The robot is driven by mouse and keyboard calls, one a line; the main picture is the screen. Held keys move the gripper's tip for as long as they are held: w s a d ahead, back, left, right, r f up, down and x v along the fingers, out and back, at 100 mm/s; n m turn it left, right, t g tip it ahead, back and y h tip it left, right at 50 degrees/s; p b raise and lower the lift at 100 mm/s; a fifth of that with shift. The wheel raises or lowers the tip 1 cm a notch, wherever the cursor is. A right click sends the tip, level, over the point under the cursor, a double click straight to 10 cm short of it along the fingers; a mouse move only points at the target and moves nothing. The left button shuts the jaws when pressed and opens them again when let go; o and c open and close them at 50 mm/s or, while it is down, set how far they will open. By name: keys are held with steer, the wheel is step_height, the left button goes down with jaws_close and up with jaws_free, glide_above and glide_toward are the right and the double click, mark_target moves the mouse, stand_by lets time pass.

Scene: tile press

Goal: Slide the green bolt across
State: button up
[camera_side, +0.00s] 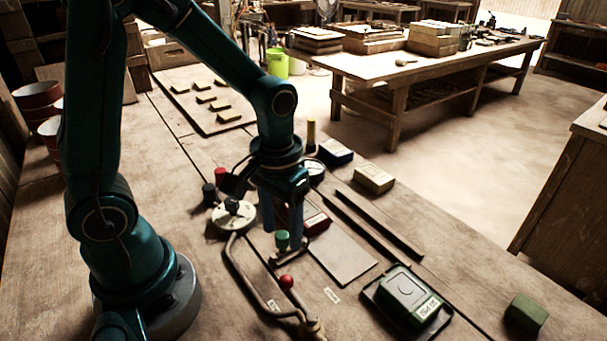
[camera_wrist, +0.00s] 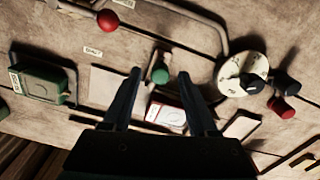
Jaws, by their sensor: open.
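The green bolt knob (camera_side: 282,239) stands on the bench beside the flat plate, next to my gripper's fingers. In the wrist view the green knob (camera_wrist: 160,74) shows between and just beyond the two fingertips. My gripper (camera_side: 283,232) points down with its fingers apart; in the wrist view its fingertips (camera_wrist: 160,73) are on either side of the knob, with nothing clearly held. Whether a finger touches the knob cannot be told. The bolt's slot or rail is mostly hidden by the fingers in the side view.
A red ball-ended lever (camera_side: 286,282) stands in front of the knob. A round pale dial (camera_side: 234,214) is to its left. A green box (camera_side: 408,295) sits in a dark tray at right. The flat plate (camera_side: 342,257) is clear.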

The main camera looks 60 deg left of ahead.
steer(key=shift+f, duration=0.15)
jaws_close()
stand_by(1.4)
